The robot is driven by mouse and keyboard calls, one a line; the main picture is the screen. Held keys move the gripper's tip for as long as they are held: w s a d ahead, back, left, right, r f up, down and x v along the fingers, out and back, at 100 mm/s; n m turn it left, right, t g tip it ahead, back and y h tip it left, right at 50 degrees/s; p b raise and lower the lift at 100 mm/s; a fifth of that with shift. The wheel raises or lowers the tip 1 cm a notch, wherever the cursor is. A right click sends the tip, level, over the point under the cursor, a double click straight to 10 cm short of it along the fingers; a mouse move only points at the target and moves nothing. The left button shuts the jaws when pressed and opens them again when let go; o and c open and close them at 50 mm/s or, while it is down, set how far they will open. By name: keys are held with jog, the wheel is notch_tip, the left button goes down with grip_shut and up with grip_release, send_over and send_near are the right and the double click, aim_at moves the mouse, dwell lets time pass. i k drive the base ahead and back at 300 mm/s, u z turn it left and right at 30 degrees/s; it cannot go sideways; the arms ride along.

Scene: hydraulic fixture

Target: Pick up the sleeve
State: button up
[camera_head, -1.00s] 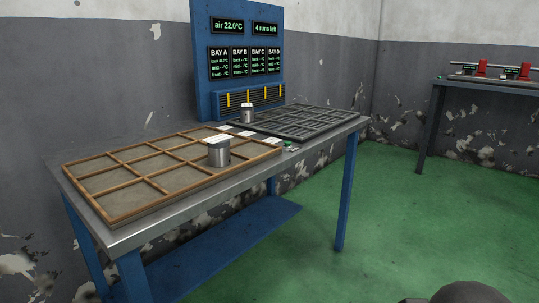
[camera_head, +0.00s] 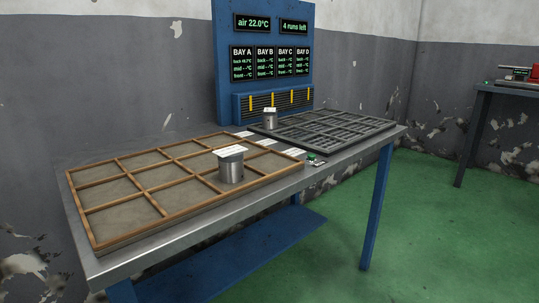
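Two metal cylinders that look like sleeves stand upright on the steel table. The nearer, larger grey sleeve (camera_head: 231,170) stands in a compartment at the right part of the wooden-framed tray (camera_head: 143,216), with a white tag on its top. The smaller sleeve (camera_head: 270,121) stands farther back, by the left back corner of the dark grid tray (camera_head: 372,148), also with a white tag. I cannot tell which one the task means. My gripper is not in view.
The steel table (camera_head: 190,228) has blue legs and a low blue shelf. A blue panel (camera_head: 228,60) with readouts stands behind it. White labels (camera_head: 267,142) and a small green-topped item (camera_head: 312,158) lie between the trays. Another table (camera_head: 508,90) is at right. Green floor is clear in front.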

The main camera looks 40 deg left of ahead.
aim_at(230, 159)
jog(key=u, duration=0.1)
jog(key=i, duration=0.6)
jog(key=u, duration=0.95)
jog(key=i, duration=0.5)
jog(key=u, duration=0.55)
